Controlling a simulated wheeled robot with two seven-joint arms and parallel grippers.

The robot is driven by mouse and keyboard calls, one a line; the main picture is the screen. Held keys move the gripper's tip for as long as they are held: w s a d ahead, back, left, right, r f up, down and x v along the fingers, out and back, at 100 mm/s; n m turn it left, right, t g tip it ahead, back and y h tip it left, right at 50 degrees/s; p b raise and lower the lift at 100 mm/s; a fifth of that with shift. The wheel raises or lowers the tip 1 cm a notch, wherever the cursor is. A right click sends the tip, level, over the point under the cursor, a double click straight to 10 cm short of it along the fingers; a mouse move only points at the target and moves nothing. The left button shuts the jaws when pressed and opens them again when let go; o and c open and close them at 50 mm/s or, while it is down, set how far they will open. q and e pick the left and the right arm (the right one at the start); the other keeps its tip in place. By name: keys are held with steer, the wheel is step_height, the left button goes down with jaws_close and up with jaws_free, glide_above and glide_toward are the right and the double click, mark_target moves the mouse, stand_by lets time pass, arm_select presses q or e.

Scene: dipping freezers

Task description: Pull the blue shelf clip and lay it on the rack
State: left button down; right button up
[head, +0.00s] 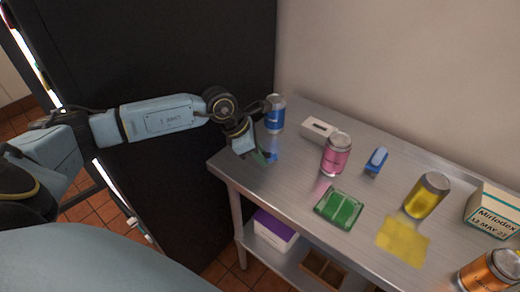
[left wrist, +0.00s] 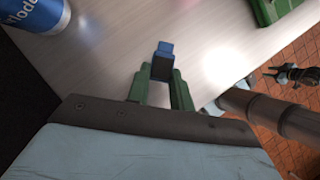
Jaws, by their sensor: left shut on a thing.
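The blue shelf clip (head: 271,156) is at the tip of my left gripper (head: 262,155), over the left end of the steel table (head: 292,188). In the left wrist view the green fingers of my left gripper (left wrist: 162,85) are closed on the clip (left wrist: 164,48), which shows a blue top and a dark lower part. I cannot tell whether the clip touches the tabletop. My right gripper is not in view. No separate rack can be told apart from the steel table with its lower shelf.
A blue can (head: 275,114) stands close behind the gripper. A white box (head: 318,129), pink can (head: 336,155), blue object (head: 376,160), green tray (head: 339,209), yellow can (head: 427,195), yellow cloth (head: 404,240), carton (head: 494,210) and orange can (head: 488,270) stand further right. Bare steel lies before the gripper.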

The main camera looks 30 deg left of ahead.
arm_select(q)
steer(key=shift+f+b, duration=0.35)
steer(key=shift+f, duration=0.6)
steer(key=shift+f, duration=0.15)
steer(key=c, duration=1.1)
jaws_free()
steer(key=shift+c, duration=0.2)
steer(key=p+v, duration=0.7)
steer(key=v, duration=0.6)
steer(key=shift+r, duration=0.25)
steer(key=shift+s, duration=0.1)
